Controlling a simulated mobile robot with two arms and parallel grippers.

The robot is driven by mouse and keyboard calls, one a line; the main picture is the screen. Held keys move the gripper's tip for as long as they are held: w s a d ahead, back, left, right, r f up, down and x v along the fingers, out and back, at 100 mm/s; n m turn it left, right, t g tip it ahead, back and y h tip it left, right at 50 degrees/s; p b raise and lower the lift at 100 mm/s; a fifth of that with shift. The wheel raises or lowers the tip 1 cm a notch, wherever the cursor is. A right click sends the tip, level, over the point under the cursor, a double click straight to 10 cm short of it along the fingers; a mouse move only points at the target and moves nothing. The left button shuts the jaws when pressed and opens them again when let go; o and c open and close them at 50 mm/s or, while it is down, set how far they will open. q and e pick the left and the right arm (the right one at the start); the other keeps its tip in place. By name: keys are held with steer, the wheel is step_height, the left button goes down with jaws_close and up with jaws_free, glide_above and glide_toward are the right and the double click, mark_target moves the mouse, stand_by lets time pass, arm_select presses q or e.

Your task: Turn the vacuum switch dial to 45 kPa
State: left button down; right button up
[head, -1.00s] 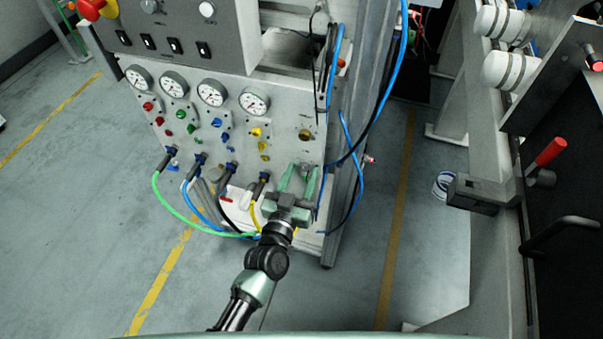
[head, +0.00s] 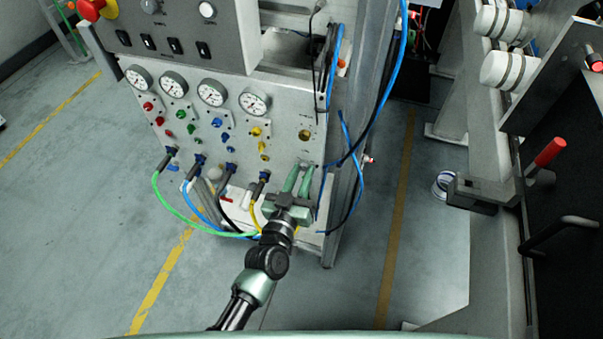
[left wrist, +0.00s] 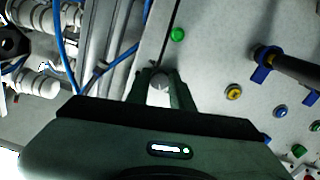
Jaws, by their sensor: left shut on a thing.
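The vacuum switch dial is a small grey round knob (left wrist: 160,80) on the pale panel, seen in the left wrist view between my fingertips. In the head view my left gripper (head: 300,170) is at the lower right of the panel, and its green fingers mostly hide the dial there. The same gripper shows in the left wrist view (left wrist: 161,86), its two fingers shut on the dial from both sides. The scale marks and the dial's setting cannot be read. My right gripper is not in view.
The panel (head: 285,140) carries several gauges (head: 254,101), coloured knobs and a brass knob (head: 305,135) above my gripper. A yellow hose (head: 254,215) and a green hose (head: 190,221) hang close to my left. Blue hoses (head: 354,165) run along the frame at right.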

arm_select(q)
steer(key=c, duration=1.2)
jaws_free()
steer(key=shift+c, duration=0.2)
steer(key=v, duration=0.8)
steer(key=s+a+f+g+y, duration=0.1)
steer(key=s+a+f+g, duration=0.2)
steer(key=f, duration=0.7)
steer(key=s+a+f+m+g, duration=0.15)
steer(key=s+f, duration=0.35)
steer(key=f, duration=0.5)
steer(key=s+a+f+g+y, duration=0.1)
steer(key=s+a+f+g, duration=0.25)
steer(key=f, duration=0.65)
steer(key=s+a+f+g+y, duration=0.1)
steer(key=s+a+f, duration=0.3)
steer(key=s, duration=0.4)
steer(key=s+a+f+g+y, duration=0.1)
steer(key=s+a+f+g, duration=0.3)
steer(key=s, duration=0.5)
steer(key=s+a+f+g+y, duration=0.1)
steer(key=s+a+f+g, duration=0.2)
steer(key=s+a+f, duration=0.2)
steer(key=s+f, duration=0.3)
steer(key=s, duration=0.1)
steer(key=shift+s+y, duration=0.25)
steer(key=shift+y, duration=0.05)
